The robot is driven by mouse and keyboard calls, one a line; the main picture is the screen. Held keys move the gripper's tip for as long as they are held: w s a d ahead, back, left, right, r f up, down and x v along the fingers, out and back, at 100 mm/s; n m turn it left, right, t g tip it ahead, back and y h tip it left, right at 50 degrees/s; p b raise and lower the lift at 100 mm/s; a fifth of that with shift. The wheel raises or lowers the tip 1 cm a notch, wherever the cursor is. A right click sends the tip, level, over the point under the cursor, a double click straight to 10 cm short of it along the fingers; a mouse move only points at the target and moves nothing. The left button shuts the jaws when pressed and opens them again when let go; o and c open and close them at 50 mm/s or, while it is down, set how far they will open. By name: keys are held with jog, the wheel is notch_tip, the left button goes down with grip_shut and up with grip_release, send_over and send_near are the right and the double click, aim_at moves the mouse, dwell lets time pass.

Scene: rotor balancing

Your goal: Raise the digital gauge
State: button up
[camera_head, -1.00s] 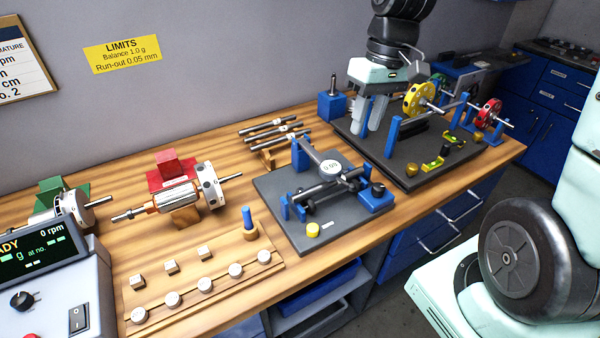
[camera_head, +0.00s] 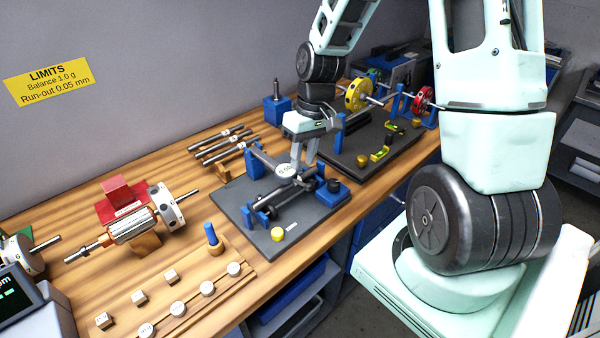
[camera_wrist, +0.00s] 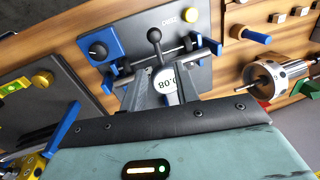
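The digital gauge (camera_head: 285,170) has a round white face with a small reading and sits on a grey arm over the dark gauge plate (camera_head: 240,196). A rod lies across blue supports on that plate. My gripper (camera_head: 304,162) points down just beside the gauge, at its right in the head view. In the wrist view the gauge face (camera_wrist: 166,86) shows between the two spread fingers of my gripper (camera_wrist: 164,78). A black ball-ended lever (camera_wrist: 155,36) stands just past the fingertips. I see no finger closed on anything; exact contact with the gauge cannot be told.
A second dark plate (camera_head: 350,160) with yellow and red wheels stands behind to the right. Several loose rods (camera_head: 222,145) lie on a rack at the back. A rotor (camera_head: 130,226) and several small weights (camera_head: 178,308) are on the left of the wooden bench.

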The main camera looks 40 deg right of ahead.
aim_at(299, 181)
jog(key=shift+a+f, duration=0.15)
jog(key=shift+f, duration=0.75)
jog(key=shift+a+f, duration=0.2)
jog(key=shift+f, duration=0.7)
jog(key=shift+a+f, duration=0.15)
jog(key=shift+f, duration=0.75)
grip_shut()
